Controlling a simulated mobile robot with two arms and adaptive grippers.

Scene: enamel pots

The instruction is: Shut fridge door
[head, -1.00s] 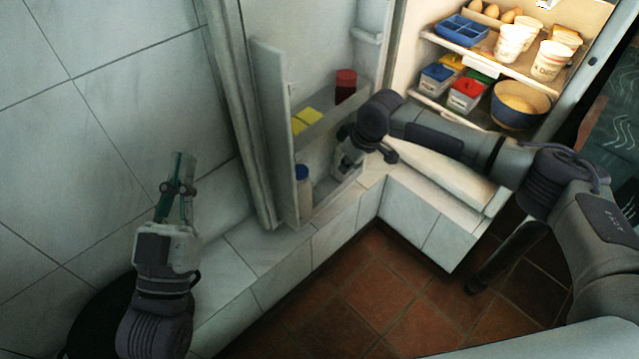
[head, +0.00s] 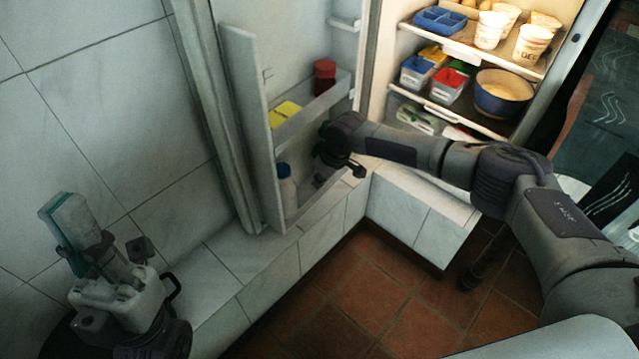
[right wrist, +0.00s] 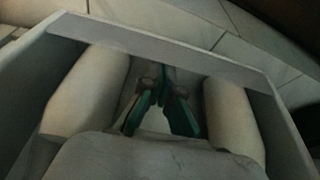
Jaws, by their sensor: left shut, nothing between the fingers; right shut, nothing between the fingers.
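The fridge door (head: 288,50) stands wide open at upper centre of the head view, its inner side with bins facing me. The fridge (head: 569,60) is open to its right, its lit shelves exposed. My right gripper (head: 325,178) is at the door's lower bin, with its fingers mostly hidden in the head view. In the right wrist view its green fingers (right wrist: 162,85) are shut and empty inside the bin (right wrist: 170,42), between two pale rounded items. My left gripper (head: 65,218) is shut and empty at lower left, apart from the door.
The door bins hold a red-lidded jar (head: 325,77), a yellow box (head: 285,112) and a blue-capped bottle (head: 286,187). Cups, containers and a blue bowl (head: 502,94) stand on the fridge shelves. A tiled ledge (head: 270,265) runs below the door. The red tiled floor (head: 350,300) is clear.

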